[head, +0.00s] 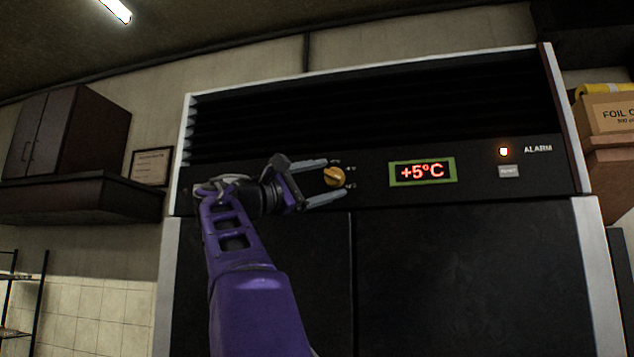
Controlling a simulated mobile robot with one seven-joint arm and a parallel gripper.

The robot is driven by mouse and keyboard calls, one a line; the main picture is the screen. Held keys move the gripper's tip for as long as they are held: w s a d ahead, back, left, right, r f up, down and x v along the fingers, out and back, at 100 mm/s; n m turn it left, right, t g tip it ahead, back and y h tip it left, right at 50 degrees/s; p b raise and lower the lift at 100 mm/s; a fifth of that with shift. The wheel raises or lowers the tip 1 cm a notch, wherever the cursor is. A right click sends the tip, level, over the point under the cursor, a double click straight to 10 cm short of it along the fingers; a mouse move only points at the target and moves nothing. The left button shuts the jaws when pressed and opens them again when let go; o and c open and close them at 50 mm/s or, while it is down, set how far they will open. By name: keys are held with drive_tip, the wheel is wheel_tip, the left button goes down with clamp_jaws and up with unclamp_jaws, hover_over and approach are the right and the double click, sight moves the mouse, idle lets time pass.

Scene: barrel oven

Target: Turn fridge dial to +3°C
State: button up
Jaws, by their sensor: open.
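The fridge dial (335,177) is an orange-yellow knob on the dark control panel, with small white marks around it that are too small to read. The display (422,171) to its right, in a green frame, reads +5°C in red. My gripper (330,180) is open at the end of my purple arm. Its two grey fingers point right, one above the dial's height and one below it, with the dial at or just beyond their tips. I cannot tell whether the fingers touch the dial.
The fridge (450,270) has dark doors below the panel and a dark vent grille above it. A lit alarm lamp (503,151) and a small grey button (508,171) sit right of the display. A wall cabinet (66,140) hangs at left. A foil box (608,114) stands at far right.

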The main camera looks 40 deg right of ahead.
drive_tip(key=b+v, duration=0.2)
drive_tip(key=v, duration=1.5)
drive_tip(key=shift+a+b, duration=0.2)
drive_tip(key=shift+b, duration=0.15)
